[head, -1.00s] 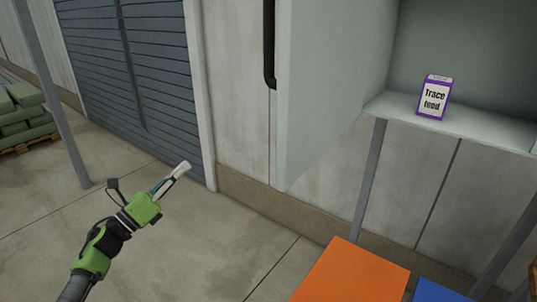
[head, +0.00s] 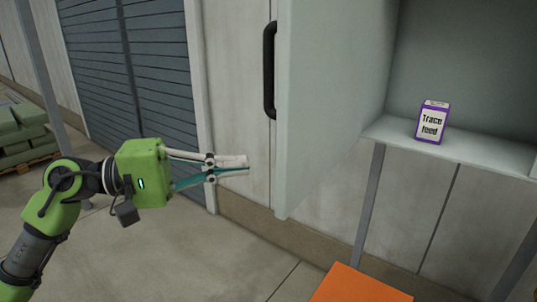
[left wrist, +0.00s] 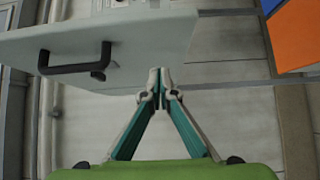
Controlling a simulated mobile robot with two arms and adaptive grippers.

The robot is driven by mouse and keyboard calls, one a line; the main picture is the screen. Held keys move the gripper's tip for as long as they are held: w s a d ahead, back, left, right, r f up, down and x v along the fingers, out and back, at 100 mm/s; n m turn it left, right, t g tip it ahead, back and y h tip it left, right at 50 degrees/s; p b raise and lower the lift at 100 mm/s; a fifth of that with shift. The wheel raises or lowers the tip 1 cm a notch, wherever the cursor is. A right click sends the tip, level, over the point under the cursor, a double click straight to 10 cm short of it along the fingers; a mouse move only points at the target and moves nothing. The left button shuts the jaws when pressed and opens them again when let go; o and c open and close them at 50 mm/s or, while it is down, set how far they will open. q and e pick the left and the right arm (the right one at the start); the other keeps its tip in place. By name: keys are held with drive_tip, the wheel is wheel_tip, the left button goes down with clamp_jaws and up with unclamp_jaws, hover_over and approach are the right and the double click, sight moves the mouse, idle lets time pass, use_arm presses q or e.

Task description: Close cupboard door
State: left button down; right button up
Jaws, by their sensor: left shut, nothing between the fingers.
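The cupboard door (head: 325,105) stands open in the head view, swung out to the left of the cupboard (head: 455,60). Its dark handle (head: 269,70) is on the outer face, near the free edge. In the left wrist view the door (left wrist: 140,40) spans the upper part, with its handle (left wrist: 75,62) at the left. My left gripper (head: 247,165) is shut and empty. In the head view it appears left of the door and below the handle. Its closed fingertips (left wrist: 159,72) appear over the door's edge in the wrist view; contact cannot be told. My right gripper is not in view.
A purple and white Trace feed box (head: 433,122) stands on the cupboard's floor. An orange surface (head: 360,284) is at the bottom. Stacked green sacks (head: 24,130) lie on a pallet at far left. The concrete floor beneath the left arm is clear.

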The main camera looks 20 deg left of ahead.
use_arm(q)
drive_tip(key=d+p, duration=0.3)
drive_tip(key=d, duration=0.3)
drive_tip(key=shift+p, duration=0.3)
drive_tip(key=shift+f, duration=0.1)
